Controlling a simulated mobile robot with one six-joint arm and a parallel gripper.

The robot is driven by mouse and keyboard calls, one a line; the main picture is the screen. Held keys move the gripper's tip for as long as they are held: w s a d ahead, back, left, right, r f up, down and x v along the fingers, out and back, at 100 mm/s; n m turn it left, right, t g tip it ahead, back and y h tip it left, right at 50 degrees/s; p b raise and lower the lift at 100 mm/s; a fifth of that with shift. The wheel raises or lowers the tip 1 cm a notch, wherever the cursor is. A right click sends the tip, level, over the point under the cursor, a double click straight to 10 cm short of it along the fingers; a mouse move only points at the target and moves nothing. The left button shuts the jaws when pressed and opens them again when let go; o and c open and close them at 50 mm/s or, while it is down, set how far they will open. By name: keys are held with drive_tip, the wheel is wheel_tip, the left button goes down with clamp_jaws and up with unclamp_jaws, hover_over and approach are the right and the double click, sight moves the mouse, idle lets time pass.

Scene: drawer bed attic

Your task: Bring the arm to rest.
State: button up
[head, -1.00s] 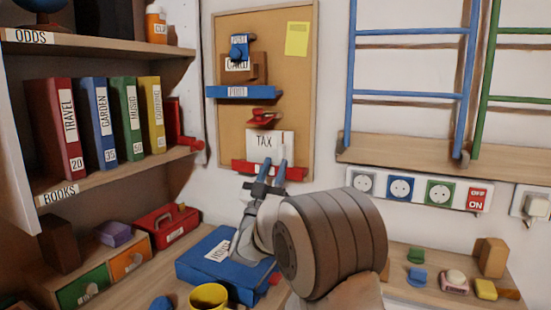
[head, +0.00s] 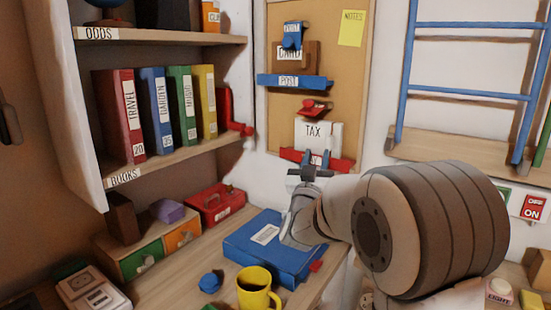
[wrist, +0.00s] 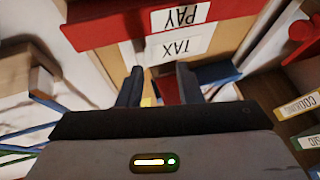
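My gripper (head: 317,157) is in front of the red PAY rack (head: 343,164) on the cork board. Its two fingers point up and stand apart with nothing between them; they also show apart in the wrist view (wrist: 160,82). A white TAX card (head: 309,129) stands in the rack, clear of the fingers as far as I can tell. In the wrist view the red rack with its PAY label (wrist: 183,17) and the TAX card (wrist: 178,43) appear upside down. My arm hides part of the desk and wall.
A blue box file (head: 255,256) lies on the desk below my wrist, with a yellow mug (head: 256,288) in front. Shelves with binders (head: 118,118) stand at the left. A blue ladder (head: 468,91) and a red switch (head: 533,207) are at the right.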

drive_tip(key=s+d+n+g+y+p, duration=0.1)
drive_tip(key=s+g+y+p, duration=0.2)
drive_tip(key=s+g+p, duration=0.7)
drive_tip(key=s+d+n+g+y+p, duration=0.1)
drive_tip(key=s+g+y+p, duration=0.3)
drive_tip(key=s, duration=2.1)
drive_tip(key=g+p, duration=0.5)
drive_tip(key=p, duration=0.1)
drive_tip(key=shift+s+d+r+n+g+y, duration=0.15)
drive_tip(key=shift+s+d+n+g+y, duration=0.15)
drive_tip(key=shift+d+n+g, duration=0.1)
